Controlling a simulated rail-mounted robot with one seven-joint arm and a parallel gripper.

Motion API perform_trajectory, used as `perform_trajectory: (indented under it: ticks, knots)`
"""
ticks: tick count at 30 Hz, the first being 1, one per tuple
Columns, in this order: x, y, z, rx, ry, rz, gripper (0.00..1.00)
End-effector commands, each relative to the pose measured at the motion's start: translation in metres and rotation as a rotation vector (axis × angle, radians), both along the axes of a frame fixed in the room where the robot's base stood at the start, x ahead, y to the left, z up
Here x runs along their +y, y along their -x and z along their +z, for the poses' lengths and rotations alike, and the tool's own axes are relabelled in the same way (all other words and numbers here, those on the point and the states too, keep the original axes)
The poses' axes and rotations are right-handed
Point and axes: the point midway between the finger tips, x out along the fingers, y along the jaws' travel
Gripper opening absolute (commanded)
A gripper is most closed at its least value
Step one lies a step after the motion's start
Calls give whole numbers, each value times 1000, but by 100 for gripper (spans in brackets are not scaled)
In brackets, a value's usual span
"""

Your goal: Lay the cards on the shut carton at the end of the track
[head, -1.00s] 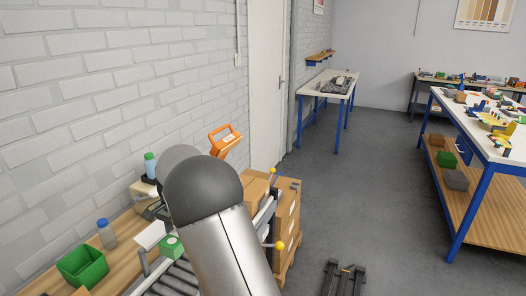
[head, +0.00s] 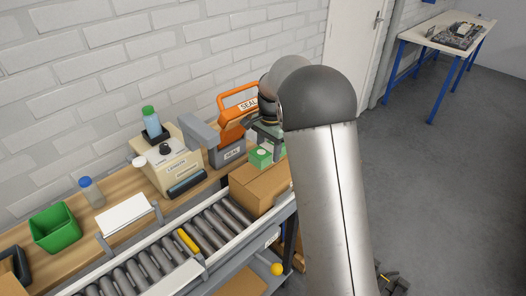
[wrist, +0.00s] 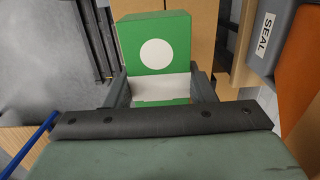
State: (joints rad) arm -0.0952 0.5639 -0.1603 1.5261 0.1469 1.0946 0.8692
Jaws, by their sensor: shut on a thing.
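The cards are a green pack with a white disc and a white band (wrist: 154,30), held between the two fingers of my gripper (wrist: 160,88) in the wrist view. In the head view the green pack (head: 261,156) shows just above the top of the brown shut carton (head: 258,188) at the far end of the roller track (head: 150,262). My gripper (head: 266,138) is partly hidden there by my arm. I cannot tell whether the pack touches the carton. Brown cardboard (wrist: 205,30) also shows behind the pack in the wrist view.
A label machine (head: 170,165), a green bin (head: 55,228), a bottle (head: 91,192) and a yellow marker (head: 187,241) are to the left.

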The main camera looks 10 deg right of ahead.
Motion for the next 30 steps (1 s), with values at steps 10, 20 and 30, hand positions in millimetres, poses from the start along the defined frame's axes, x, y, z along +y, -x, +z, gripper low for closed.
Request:
perform_trajectory:
  ticks: [10,20,30]
  knots:
    - [0,0,-26,1,-1,0,17]
    - [0,0,-49,-1,-1,0,17]
    - [0,0,-67,0,0,0,17]
